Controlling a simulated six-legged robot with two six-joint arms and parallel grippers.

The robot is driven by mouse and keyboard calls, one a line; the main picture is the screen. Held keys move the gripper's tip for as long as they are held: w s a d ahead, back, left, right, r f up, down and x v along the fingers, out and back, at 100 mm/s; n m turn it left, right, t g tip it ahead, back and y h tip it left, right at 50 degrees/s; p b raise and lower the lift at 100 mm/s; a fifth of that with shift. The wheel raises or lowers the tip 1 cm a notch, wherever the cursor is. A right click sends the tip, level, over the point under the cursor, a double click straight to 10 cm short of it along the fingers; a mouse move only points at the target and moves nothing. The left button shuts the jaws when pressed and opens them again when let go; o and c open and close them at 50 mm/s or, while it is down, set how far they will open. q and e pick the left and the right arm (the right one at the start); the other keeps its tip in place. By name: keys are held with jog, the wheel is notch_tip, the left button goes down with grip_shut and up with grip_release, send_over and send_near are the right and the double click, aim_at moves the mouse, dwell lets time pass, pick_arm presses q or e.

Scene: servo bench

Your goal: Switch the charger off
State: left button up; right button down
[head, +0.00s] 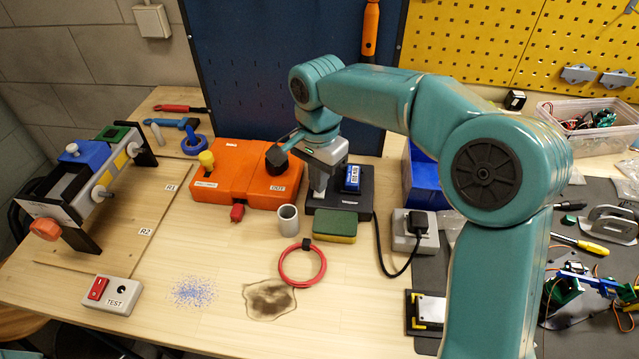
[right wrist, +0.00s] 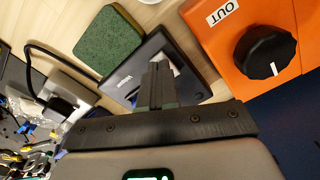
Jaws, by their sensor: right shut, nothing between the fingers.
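The charger (head: 359,203) is a black box on the bench with a blue battery (head: 353,178) seated on it. A black cable runs from it to a black plug (head: 417,221) in a grey socket box (head: 402,243). My right gripper (head: 318,196) is shut and empty, pointing down over the charger's left part. In the right wrist view, its closed fingers (right wrist: 157,72) overlap the dark charger (right wrist: 190,68) and hide part of it; I cannot tell whether they touch. The socket box (right wrist: 82,88) and plug also show there. No switch or lamp on the charger is clear. My left gripper is out of view.
An orange box (head: 245,178) with a black knob stands left of the charger. A green sponge (head: 335,226), grey cup (head: 288,220) and red ring (head: 302,264) lie in front. A blue bin (head: 419,180) stands behind right. The front middle has stains.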

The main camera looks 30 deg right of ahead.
notch_tip(320, 180, up, 6)
jog(key=p, duration=0.4)
jog(key=shift+f, duration=0.25)
jog(key=shift+s, duration=0.1)
